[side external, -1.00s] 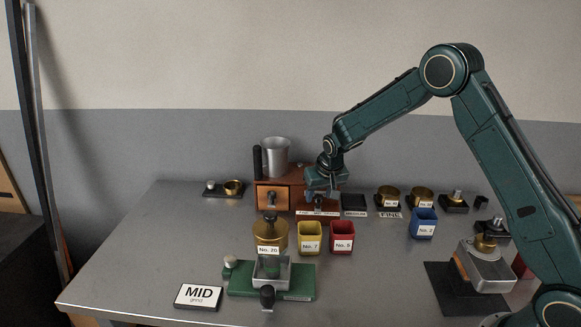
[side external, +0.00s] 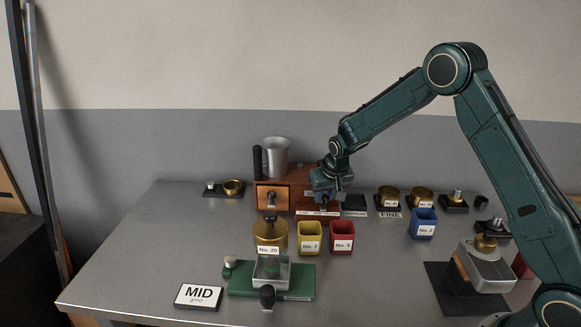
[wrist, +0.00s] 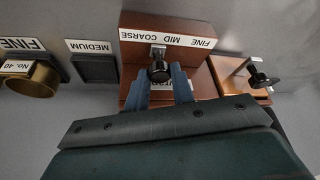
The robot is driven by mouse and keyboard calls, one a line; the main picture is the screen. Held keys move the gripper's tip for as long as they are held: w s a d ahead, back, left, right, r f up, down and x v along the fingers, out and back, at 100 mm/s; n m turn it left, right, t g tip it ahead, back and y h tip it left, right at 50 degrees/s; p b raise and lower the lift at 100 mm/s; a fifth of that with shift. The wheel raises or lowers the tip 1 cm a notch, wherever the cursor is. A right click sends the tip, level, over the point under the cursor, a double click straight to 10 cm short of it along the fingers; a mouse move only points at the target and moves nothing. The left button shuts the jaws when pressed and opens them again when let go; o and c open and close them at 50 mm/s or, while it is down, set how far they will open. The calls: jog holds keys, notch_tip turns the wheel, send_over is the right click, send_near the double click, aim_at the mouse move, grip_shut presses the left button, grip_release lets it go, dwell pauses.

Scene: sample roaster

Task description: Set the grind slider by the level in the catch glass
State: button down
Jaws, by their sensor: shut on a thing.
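The grinder is a brown wooden box (side external: 310,174) with a slider scale label (wrist: 190,40) reading FINE, MID, COARSE, upside down in the wrist view. The black slider knob (wrist: 159,72) sits below the label, between MID and COARSE and nearer MID. My gripper (wrist: 164,82) has its blue fingers on either side of the knob and is shut on it. In the side view my gripper (side external: 327,196) is at the box's right front and hides the knob.
A MID grind card (side external: 199,296) lies at the front left. Yellow No. 7 (side external: 310,237), red No. 5 (side external: 342,237) and blue No. 2 (side external: 424,223) bins stand nearby. A drawer knob (wrist: 260,79) sticks out beside my gripper.

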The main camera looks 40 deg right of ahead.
jog(key=shift+s+d, duration=1.05)
jog(key=shift+d, duration=0.05)
jog(key=c, duration=1.2)
grip_release()
jog(key=shift+r, duration=0.15)
jog(key=shift+s+a+r, duration=0.15)
jog(key=shift+s+r, duration=0.05)
jog(key=shift+r, duration=0.3)
jog(key=v, duration=1.2)
jog(key=shift+s+r, duration=0.2)
